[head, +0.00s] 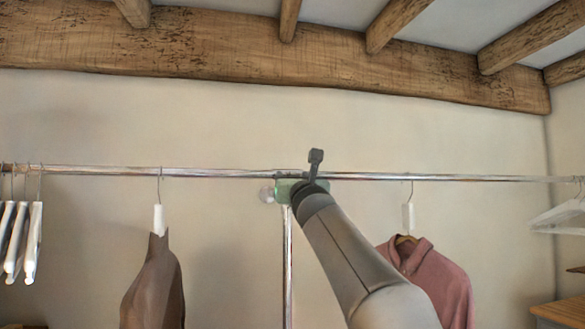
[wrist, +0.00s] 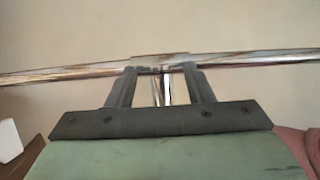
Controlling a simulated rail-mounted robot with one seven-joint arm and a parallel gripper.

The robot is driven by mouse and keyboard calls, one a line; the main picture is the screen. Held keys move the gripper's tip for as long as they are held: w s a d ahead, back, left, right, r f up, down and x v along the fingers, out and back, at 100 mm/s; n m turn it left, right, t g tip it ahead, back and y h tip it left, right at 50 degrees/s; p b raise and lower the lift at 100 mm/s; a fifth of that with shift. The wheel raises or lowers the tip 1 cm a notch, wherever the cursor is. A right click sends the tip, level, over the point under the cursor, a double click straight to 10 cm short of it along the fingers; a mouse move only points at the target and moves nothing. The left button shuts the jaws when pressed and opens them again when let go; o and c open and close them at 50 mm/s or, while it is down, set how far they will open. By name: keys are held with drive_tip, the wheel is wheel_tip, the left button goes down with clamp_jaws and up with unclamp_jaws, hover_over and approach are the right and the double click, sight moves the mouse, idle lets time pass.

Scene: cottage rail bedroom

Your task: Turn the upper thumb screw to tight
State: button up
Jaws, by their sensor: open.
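The joint (wrist: 160,62) where the chrome rail meets the post lies beyond my fingertips in the wrist view. No screw can be made out there. My gripper (wrist: 159,72) is open, its two dark fingers pointing at the joint, one on each side of the post (wrist: 163,90). Nothing is seen held between them. In the head view my arm and hand hide the fingertips and part of the joint.
The chrome rail (head: 90,169) spans the view. A brown garment (head: 153,285) hangs left of the post, a pink shirt (head: 440,280) right, partly behind my arm. White hangers (head: 33,240) hang far left, others (head: 562,214) far right. The wall between is clear.

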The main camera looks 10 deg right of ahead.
drive_tip(key=shift+w+r, duration=0.15)
drive_tip(key=shift+w, duration=0.15)
drive_tip(key=c, duration=1)
